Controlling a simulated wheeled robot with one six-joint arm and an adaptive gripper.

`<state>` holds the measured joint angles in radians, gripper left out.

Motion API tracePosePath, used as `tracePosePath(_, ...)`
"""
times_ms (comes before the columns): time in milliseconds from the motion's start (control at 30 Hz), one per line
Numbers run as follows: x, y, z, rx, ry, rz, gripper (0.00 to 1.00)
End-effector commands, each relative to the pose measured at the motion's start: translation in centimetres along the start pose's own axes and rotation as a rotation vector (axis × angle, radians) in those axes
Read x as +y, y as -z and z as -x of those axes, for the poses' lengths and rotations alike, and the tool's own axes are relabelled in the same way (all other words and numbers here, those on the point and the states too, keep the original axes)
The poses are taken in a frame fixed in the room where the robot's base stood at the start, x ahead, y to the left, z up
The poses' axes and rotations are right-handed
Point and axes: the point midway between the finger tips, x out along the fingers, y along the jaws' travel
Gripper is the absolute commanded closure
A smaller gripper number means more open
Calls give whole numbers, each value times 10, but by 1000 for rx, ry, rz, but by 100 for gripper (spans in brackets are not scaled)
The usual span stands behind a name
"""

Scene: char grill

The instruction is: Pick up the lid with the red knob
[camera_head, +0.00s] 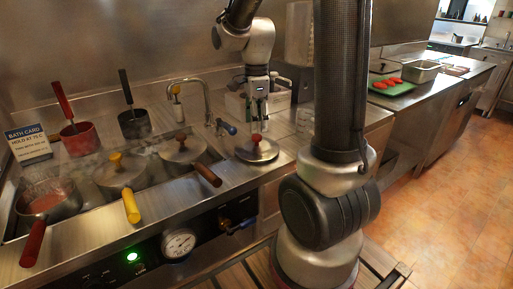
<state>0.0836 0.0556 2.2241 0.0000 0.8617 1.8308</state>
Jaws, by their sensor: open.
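The lid with the red knob (257,152) lies flat on the steel counter, to the right of the pots. Its red knob stands up at the middle. My gripper (257,122) points straight down just above the knob, with its fingers open. The fingertips look close to the knob; I cannot tell whether they reach down beside it or touch it.
A pot lid with a brownish knob (182,151) and a pot lid with a yellow knob (117,178) are to the left. Pot handles stick out over the front edge. A faucet (207,100) stands behind.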

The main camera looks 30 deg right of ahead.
Motion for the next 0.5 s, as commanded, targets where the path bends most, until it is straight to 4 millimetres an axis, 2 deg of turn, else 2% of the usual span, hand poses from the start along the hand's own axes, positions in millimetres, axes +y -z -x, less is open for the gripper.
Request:
tracePosePath(300, 4, 2, -48, 1, -4, 2, 46)
tracePosePath(500, 3, 1, -58, 0, 1, 3, 46)
